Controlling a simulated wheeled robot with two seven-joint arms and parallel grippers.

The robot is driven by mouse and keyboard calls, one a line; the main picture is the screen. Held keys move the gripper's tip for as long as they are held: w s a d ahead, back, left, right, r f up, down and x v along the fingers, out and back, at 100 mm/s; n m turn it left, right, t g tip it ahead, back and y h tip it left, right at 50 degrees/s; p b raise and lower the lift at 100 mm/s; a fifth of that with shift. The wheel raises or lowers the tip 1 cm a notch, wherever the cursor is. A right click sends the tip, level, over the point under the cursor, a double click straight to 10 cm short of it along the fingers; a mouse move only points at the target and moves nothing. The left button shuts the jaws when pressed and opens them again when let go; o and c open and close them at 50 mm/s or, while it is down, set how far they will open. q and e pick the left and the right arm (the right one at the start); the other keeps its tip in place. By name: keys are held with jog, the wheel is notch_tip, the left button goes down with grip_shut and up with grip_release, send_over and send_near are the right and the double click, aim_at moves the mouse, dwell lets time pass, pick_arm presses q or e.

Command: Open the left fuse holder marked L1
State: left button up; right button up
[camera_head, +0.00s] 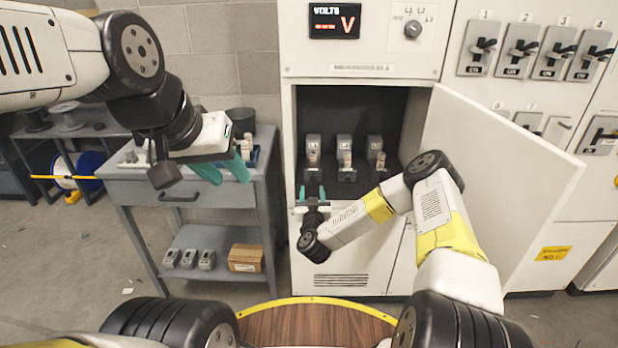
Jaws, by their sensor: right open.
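The left fuse holder marked L1 (313,146) is a grey block at the left of a row of three inside the open cabinet bay. A pale, copper-ended cylinder shows at its front; whether the holder is open is too small to tell. The middle holder (344,143) and right holder (375,144) look alike. My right gripper (312,191) is open and empty, just below and in front of the L1 holder, its teal fingers pointing up towards it with a small gap. My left gripper (230,176) looks open and empty, above the bench at left.
The cabinet door (495,170) stands swung open to the right of my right arm. A meter (335,20) and a selector knob (412,29) are above the bay. A grey bench (180,190) stands left, with a cardboard box (245,257) and several grey blocks on its lower shelf.

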aim_at(313, 179)
jog(key=shift+h, duration=0.3)
jog(key=w, duration=0.7)
jog(key=shift+w+d+f, duration=0.1)
jog(key=shift+w+f, duration=0.05)
jog(key=shift+f, duration=0.15)
jog(key=shift+c, duration=0.2)
grip_shut()
dwell(0.8)
